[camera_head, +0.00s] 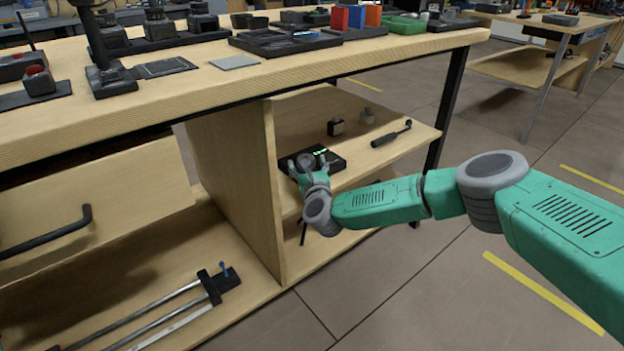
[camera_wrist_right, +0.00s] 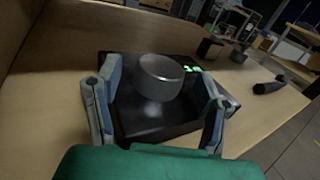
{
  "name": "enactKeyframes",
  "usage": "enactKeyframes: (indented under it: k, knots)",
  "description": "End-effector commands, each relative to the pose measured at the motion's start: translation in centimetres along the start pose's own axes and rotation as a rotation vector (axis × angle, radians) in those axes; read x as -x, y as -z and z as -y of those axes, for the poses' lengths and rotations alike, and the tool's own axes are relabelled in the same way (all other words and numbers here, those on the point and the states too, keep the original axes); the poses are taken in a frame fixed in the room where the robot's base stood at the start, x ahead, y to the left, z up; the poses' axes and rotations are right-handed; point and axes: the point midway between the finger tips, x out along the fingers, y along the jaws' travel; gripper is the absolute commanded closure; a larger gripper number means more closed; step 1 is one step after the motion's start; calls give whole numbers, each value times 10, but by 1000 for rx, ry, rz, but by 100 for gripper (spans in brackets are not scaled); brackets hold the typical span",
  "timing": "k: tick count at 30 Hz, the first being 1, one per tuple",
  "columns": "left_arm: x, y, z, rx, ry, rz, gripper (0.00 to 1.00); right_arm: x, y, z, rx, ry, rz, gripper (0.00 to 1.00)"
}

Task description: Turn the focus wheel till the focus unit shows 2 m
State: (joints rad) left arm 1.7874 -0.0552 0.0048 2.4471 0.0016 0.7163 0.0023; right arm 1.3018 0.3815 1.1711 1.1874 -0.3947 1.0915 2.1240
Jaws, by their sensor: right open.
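The focus unit (camera_head: 336,162) is a flat black box on the shelf under the bench. Its round dark grey focus wheel (camera_wrist_right: 160,78) stands on top and fills the middle of the right wrist view. Small green digits (camera_wrist_right: 192,69) glow behind the wheel; I cannot read them surely, as they are small and partly hidden. My right gripper (camera_head: 307,166) reaches in over the unit and is open; it also shows in the wrist view (camera_wrist_right: 161,82). Its fingers stand on either side of the wheel with visible gaps. My left gripper is not in view.
On the same shelf are a small black block (camera_head: 335,127) and a black-handled tool (camera_head: 391,134) to the right. An upright wooden panel (camera_head: 233,177) closes the shelf's left side. The bench top (camera_head: 120,112) above carries several boxes and trays.

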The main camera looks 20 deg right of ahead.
Motion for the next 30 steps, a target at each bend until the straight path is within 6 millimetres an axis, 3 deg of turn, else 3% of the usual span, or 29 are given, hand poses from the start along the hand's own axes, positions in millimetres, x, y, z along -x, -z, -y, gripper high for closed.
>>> enactKeyframes:
  k: [9, 15, 30]
  knots:
    - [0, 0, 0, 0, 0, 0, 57, 61, 1, 0, -2, -2, -3, 37]
    - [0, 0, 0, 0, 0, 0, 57, 89, 2, 0, 0, -1, -2, 37]
    - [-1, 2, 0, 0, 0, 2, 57, 99, 2, 0, -1, 1, -2, 37]
